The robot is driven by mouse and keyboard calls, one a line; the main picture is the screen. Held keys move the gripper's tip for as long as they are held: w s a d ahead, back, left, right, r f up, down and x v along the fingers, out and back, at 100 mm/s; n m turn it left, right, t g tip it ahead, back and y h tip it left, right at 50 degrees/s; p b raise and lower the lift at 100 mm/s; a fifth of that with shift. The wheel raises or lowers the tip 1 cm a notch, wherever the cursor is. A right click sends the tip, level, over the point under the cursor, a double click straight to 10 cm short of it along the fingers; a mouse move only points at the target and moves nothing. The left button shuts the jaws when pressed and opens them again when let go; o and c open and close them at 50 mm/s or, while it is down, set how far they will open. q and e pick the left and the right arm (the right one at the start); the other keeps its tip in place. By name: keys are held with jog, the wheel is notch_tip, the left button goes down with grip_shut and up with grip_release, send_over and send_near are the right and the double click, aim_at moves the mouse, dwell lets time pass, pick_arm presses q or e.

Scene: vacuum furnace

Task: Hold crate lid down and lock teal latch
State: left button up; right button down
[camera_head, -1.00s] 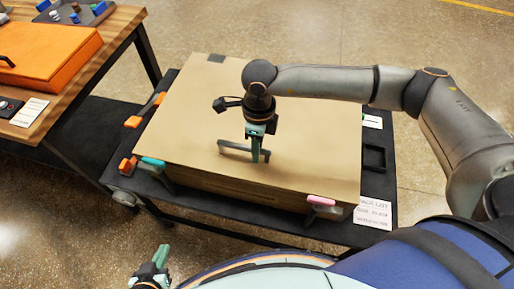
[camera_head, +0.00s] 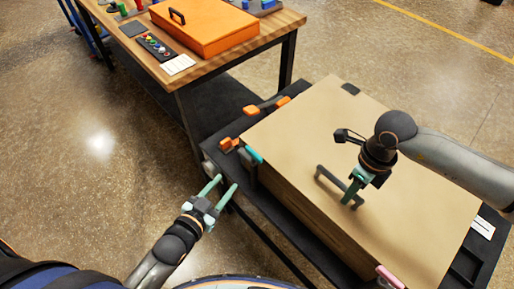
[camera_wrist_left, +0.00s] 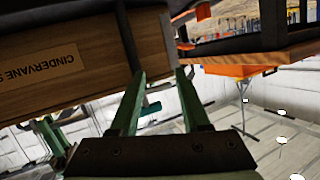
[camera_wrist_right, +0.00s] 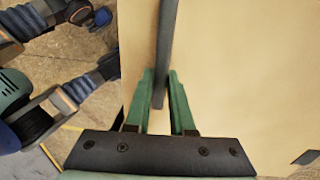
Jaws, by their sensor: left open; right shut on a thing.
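The crate lid (camera_head: 300,130) is a flat tan panel lying on the wooden crate (camera_head: 310,217). My right gripper (camera_head: 350,193) is shut on the dark bar handle (camera_head: 328,177) of the lid; the right wrist view shows the bar (camera_wrist_right: 166,45) between its fingers. The teal latch (camera_head: 253,155) sits at the crate's left corner, by the lid edge. My left gripper (camera_head: 222,184) is open and empty, left of and nearer than the teal latch, apart from it. In the left wrist view a small teal piece (camera_wrist_left: 151,108), probably the latch, shows between the fingers.
A pink latch (camera_head: 390,277) is at the near crate edge. Orange pieces (camera_head: 268,104) lie along the left of the black cart. A wooden table (camera_head: 235,50) with an orange case (camera_head: 205,25) stands behind, left. Floor left of the cart is clear.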

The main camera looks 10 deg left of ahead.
pick_arm(q)
jog(key=w+d+r+m+t+h, duration=0.1)
jog(key=w+r+m+t+h, duration=0.3)
jog(key=r, duration=0.5)
jog(key=w+d+r+m+g+h, duration=0.2)
jog(key=d+r+m+h, duration=0.4)
jog(key=d+r+h, duration=0.5)
jog(key=s+d+r+m+g+h, duration=0.4)
jog(key=d+r+m+g, duration=0.25)
jog(key=m+g, duration=0.55)
jog(key=n+g+y, duration=0.2)
jog(key=g+y, duration=0.2)
jog(key=y, duration=1.8)
send_over(253, 153)
notch_tip(253, 153, down, 6)
notch_tip(253, 153, down, 12)
jog(key=shift+r, duration=0.2)
